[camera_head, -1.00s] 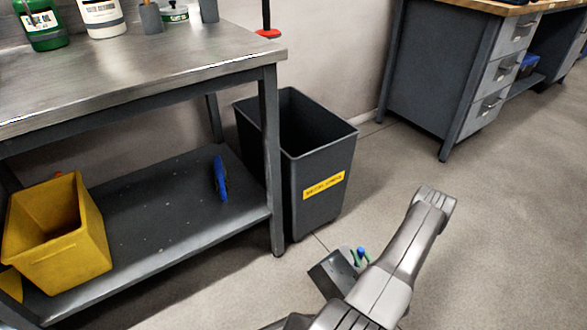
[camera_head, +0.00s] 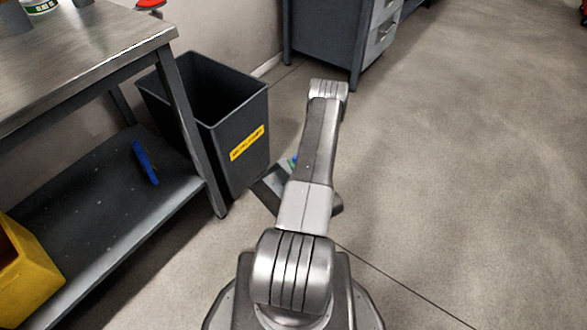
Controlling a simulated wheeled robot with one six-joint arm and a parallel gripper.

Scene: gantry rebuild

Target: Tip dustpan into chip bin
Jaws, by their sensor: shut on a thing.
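The chip bin (camera_head: 232,125) is a tall dark grey open-topped bin with a yellow label, standing upright at the end of the workbench. The dustpan (camera_head: 268,190) is a dark grey pan, showing only in part to the left of my arm, in front of the bin's lower right corner. It is outside the bin. Small blue and green bits show at its upper edge; I cannot tell what they are. My gripper's jaws and the dustpan's handle are hidden behind my arm; a dark part of my wrist or gripper sticks out at the arm's right side. The dustpan moves along with my arm.
The steel workbench (camera_head: 95,50) stands at the left, its front leg close to the bin. Its lower shelf (camera_head: 95,205) holds a blue tool (camera_head: 145,162) and a yellow bin (camera_head: 28,275). A grey drawer cabinet (camera_head: 330,40) stands behind. The floor at right is clear.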

